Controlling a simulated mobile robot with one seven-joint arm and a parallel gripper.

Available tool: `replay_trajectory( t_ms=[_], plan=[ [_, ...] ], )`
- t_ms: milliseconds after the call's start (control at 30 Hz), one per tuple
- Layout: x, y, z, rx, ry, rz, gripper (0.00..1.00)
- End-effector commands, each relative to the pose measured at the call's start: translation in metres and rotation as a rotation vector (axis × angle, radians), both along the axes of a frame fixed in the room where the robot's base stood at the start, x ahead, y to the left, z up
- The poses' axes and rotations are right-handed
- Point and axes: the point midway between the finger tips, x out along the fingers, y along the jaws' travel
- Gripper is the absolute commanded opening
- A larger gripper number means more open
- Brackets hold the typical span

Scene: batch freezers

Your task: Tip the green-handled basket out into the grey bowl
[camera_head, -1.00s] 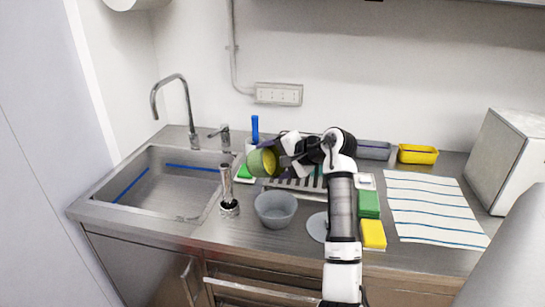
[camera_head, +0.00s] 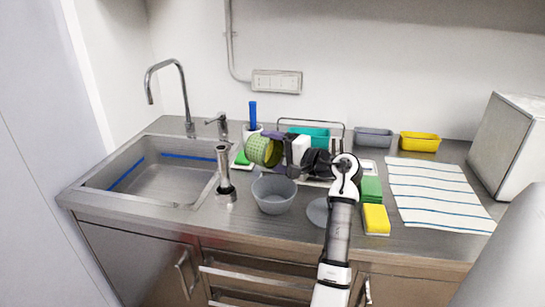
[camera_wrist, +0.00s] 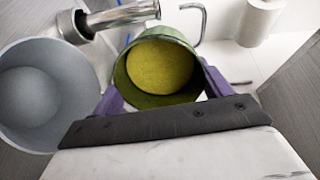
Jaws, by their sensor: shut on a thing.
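My gripper (camera_head: 278,148) is shut on a round green basket (camera_head: 262,150) with a perforated wall. It holds the basket tilted on its side, above and a little behind the grey bowl (camera_head: 274,194). In the wrist view the purple fingers grip the basket (camera_wrist: 160,68) at both sides, and a yellow-green round surface shows inside it. I cannot tell whether this is its bottom or contents, and no handle is clear. The bowl (camera_wrist: 32,88) stands upright on the counter at the left of the wrist view, apart from the basket. Its visible inside looks empty.
A metal stick tool (camera_head: 224,172) stands left of the bowl, beside the sink (camera_head: 165,178). A grey disc (camera_head: 317,211) and sponges (camera_head: 374,218) lie to its right. A teal tub (camera_head: 312,137) and rack stand behind. A striped cloth (camera_head: 438,195) lies at right.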

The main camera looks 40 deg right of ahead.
Motion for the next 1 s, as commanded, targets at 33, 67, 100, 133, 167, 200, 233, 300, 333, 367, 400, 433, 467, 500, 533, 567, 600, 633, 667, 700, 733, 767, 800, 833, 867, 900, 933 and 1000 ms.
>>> replay_trajectory(
  t_ms=[33, 67, 100, 133, 167, 200, 233, 300, 333, 367, 400, 433, 467, 500, 533, 567, 600, 633, 667, 700, 733, 767, 800, 833, 867, 900, 933, 1000],
  plan=[
    [-0.0001, 0.0000, -0.0038, 0.002, -0.011, 0.000, 0.50],
    [-0.0002, -0.0001, -0.0041, 0.004, -0.016, 0.000, 0.50],
    [-0.0004, -0.0001, -0.0046, 0.006, -0.023, -0.001, 0.50],
    [-0.0005, -0.0002, -0.0049, 0.008, -0.029, 0.000, 0.50],
    [-0.0006, -0.0002, -0.0051, 0.010, -0.036, -0.001, 0.50],
    [-0.0007, -0.0003, -0.0055, 0.012, -0.043, -0.001, 0.50],
    [-0.0008, -0.0004, -0.0058, 0.014, -0.049, 0.000, 0.50],
    [-0.0011, -0.0004, -0.0068, 0.018, -0.061, -0.001, 0.50],
    [-0.0013, -0.0005, -0.0072, 0.020, -0.066, -0.001, 0.50],
    [-0.0014, -0.0004, -0.0076, 0.022, -0.072, 0.000, 0.50],
    [-0.0017, -0.0004, -0.0079, 0.024, -0.080, 0.000, 0.50],
    [-0.0016, -0.0004, -0.0077, 0.026, -0.087, 0.001, 0.50],
    [-0.0016, -0.0005, -0.0075, 0.028, -0.094, 0.000, 0.50],
    [-0.0017, -0.0006, -0.0074, 0.030, -0.103, -0.001, 0.50],
    [-0.0018, -0.0007, -0.0074, 0.032, -0.110, 0.000, 0.50],
    [-0.0019, -0.0007, -0.0074, 0.034, -0.115, -0.001, 0.50],
    [-0.0021, -0.0007, -0.0072, 0.037, -0.124, 0.000, 0.50],
    [-0.0022, -0.0008, -0.0071, 0.039, -0.131, 0.000, 0.50],
    [-0.0024, -0.0008, -0.0070, 0.041, -0.137, 0.000, 0.50],
    [-0.0026, -0.0010, -0.0068, 0.044, -0.147, 0.000, 0.50],
    [-0.0027, -0.0011, -0.0068, 0.046, -0.154, -0.001, 0.50],
    [-0.0029, -0.0012, -0.0069, 0.048, -0.160, -0.001, 0.50],
    [-0.0031, -0.0012, -0.0068, 0.051, -0.168, -0.001, 0.50],
    [-0.0032, -0.0012, -0.0069, 0.054, -0.174, -0.001, 0.50],
    [-0.0034, -0.0010, -0.0069, 0.056, -0.181, 0.000, 0.50],
    [-0.0036, -0.0010, -0.0069, 0.059, -0.189, 0.001, 0.50],
    [-0.0035, -0.0009, -0.0068, 0.061, -0.196, 0.000, 0.50],
    [-0.0035, -0.0010, -0.0068, 0.065, -0.211, 0.000, 0.50]
  ],
)
